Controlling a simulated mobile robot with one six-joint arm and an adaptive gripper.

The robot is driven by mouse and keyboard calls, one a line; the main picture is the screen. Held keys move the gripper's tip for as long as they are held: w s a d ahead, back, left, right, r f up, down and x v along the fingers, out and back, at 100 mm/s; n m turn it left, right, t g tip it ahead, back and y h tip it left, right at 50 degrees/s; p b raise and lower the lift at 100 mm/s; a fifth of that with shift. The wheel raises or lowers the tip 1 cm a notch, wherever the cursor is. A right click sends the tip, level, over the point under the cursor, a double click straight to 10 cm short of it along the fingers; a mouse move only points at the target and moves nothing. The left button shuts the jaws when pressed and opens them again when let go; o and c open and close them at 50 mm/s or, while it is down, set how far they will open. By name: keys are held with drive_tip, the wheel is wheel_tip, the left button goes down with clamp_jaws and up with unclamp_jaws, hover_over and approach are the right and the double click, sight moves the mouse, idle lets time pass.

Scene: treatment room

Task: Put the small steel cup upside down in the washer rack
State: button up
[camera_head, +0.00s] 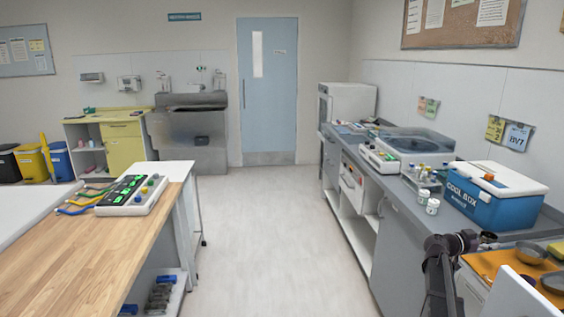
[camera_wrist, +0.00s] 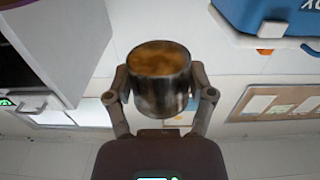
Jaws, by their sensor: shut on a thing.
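The small steel cup (camera_wrist: 160,88) is between the two fingers of my gripper (camera_wrist: 161,94) in the wrist view. The fingers press on its sides, and its round end with an orange-brown tint faces the top of the picture. I cannot tell whether that end is the open mouth or a reflecting base. In the head view my gripper (camera_head: 484,240) is at the lower right, in front of the blue cool box and beside the orange tray; the cup is too small there to make out clearly. I cannot make out the washer rack in either view.
The blue cool box (camera_head: 493,196) stands on the right counter. An orange tray (camera_head: 490,264) with dark round dishes (camera_head: 531,254) lies near my gripper. Two small white jars (camera_head: 432,206) stand left of the box. The floor aisle (camera_head: 270,240) is clear.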

drive_tip(key=n, duration=0.8)
drive_tip(key=shift+n, duration=0.3)
drive_tip(key=n, duration=0.9)
idle(0.5)
